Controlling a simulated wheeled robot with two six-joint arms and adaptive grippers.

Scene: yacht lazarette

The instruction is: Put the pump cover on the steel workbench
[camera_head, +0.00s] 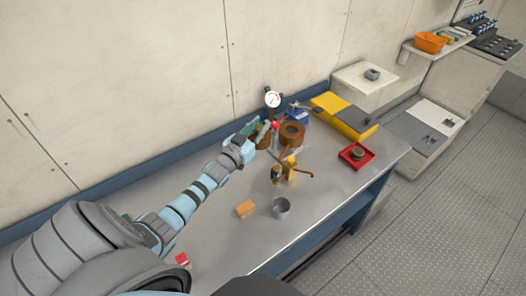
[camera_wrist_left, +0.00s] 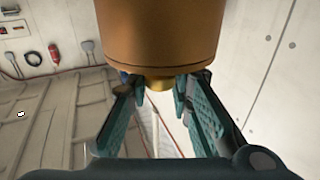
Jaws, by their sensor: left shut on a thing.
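My left gripper (camera_head: 252,132) reaches over the back of the steel workbench (camera_head: 335,195). In the left wrist view the gripper (camera_wrist_left: 163,86) is shut on the narrow brass end of a large copper-brown round part (camera_wrist_left: 162,30), which looks like the pump cover. In the head view this brown part (camera_head: 265,139) is partly hidden by the fingers. I cannot tell whether it touches the bench. A brown ring-shaped part (camera_head: 291,133) with a hole stands just to its right. My right gripper is not in view.
A dial gauge (camera_head: 272,99) and a blue item (camera_head: 298,115) stand behind. A brass valve-like fitting (camera_head: 288,168), orange block (camera_head: 246,209) and grey cup (camera_head: 281,208) stand nearer. A red tray (camera_head: 357,154) and yellow case (camera_head: 340,112) lie right. The bench's front right is clear.

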